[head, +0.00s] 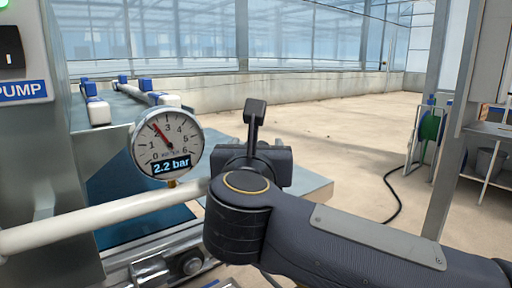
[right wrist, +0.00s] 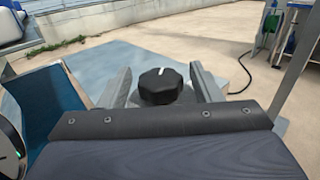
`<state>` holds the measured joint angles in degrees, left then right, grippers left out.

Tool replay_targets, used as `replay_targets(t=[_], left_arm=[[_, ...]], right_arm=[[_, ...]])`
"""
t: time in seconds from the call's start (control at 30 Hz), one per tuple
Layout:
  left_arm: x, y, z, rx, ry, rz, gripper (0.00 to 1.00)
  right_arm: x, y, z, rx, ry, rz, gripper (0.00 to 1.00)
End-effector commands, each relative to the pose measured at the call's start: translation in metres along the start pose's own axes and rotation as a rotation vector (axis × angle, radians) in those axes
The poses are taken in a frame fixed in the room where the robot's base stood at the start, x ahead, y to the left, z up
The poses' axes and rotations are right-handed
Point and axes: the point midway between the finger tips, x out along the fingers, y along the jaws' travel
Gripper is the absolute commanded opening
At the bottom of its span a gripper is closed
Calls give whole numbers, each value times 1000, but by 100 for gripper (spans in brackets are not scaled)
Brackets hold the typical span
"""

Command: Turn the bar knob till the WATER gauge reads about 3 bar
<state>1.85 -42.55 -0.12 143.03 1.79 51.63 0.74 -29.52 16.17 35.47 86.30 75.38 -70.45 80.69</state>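The WATER gauge (head: 167,145) is a round white dial on the white pipe in the head view. Its red needle stands a little above 2, and its display reads 2.2 bar. The bar knob (right wrist: 160,87) is black with a white mark near the top of its face, in the right wrist view. My right gripper (right wrist: 161,82) is open, with one finger on each side of the knob and a small gap showing at each side. In the head view my right gripper (head: 255,122) is right of the gauge, and my wrist hides the knob. My left gripper is not in view.
The white pipe (head: 100,224) runs across the lower left. A cabinet with a PUMP label (head: 22,91) stands at the left edge. A green hose reel (head: 430,127) and a post stand at the right. Open concrete floor lies behind.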

Motion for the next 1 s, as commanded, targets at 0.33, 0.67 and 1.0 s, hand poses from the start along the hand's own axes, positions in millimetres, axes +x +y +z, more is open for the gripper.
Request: replay_targets(t=[0.33, 0.67, 1.0], left_arm=[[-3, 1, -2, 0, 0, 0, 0], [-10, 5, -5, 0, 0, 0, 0], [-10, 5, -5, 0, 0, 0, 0]], right_arm=[[-17, 0, 2, 0, -1, 3, 58], [-69, 1, 1, 0, -1, 2, 58], [-78, 0, 0, 0, 0, 0, 58]])
